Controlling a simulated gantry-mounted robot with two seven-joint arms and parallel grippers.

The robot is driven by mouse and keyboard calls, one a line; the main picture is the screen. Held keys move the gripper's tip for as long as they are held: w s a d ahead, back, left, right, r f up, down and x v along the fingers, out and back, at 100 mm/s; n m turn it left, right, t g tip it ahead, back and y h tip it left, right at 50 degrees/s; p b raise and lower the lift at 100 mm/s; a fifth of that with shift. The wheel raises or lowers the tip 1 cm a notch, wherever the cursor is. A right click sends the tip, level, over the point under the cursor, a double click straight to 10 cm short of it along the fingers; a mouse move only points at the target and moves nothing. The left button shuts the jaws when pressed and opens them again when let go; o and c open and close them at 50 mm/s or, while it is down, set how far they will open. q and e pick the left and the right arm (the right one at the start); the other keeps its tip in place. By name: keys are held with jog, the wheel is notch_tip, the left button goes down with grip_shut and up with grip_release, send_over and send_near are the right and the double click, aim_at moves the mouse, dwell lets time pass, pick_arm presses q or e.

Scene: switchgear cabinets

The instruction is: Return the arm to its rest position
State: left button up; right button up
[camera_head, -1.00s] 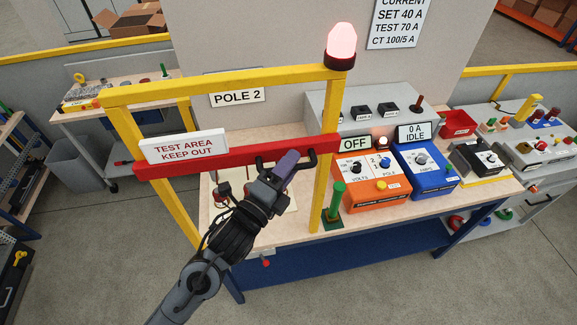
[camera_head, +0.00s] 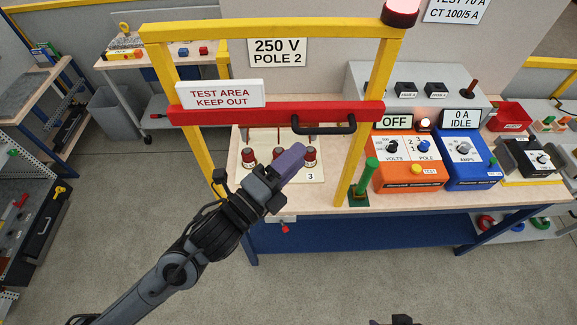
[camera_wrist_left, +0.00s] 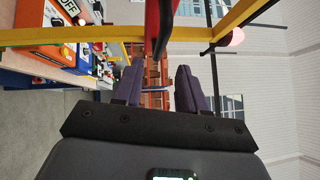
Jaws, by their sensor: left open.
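My left gripper (camera_head: 292,160) is in front of the bench, just below and left of the black handle (camera_head: 324,126) on the red bar (camera_head: 275,112). In the left wrist view its two purple fingers (camera_wrist_left: 159,88) stand apart with nothing between them. The red bar and handle show beyond the fingertips there, apart from them. The bar lies level across the yellow frame (camera_head: 277,29) and carries a "TEST AREA KEEP OUT" sign (camera_head: 219,94). A small dark part of my right gripper (camera_head: 395,320) seems to show at the bottom edge; its fingers are hidden.
Behind the bar, red-topped terminals (camera_head: 249,156) stand on the bench. An orange box (camera_head: 408,176) and a blue box (camera_head: 466,172), reading OFF and 0 A IDLE, stand right of the frame, past a green post (camera_head: 370,172). The floor in front is clear.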

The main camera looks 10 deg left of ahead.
pick_arm(q)
jog(key=shift+s+a, duration=0.35)
jog(key=shift+s, duration=0.1)
jog(key=shift+f, duration=0.1)
jog(key=s+a+f+n+g+y+p, duration=0.4)
jog(key=s+f+n, duration=0.5)
jog(key=n, duration=0.3)
jog(key=s+a+f+n+g+y+p, duration=0.5)
jog(key=s+a+f+n+g, duration=0.3)
jog(key=s+a+f+n, duration=0.2)
jog(key=s+a+n+y, duration=0.1)
jog(key=s+n, duration=0.1)
jog(key=shift+s+a+y, duration=0.3)
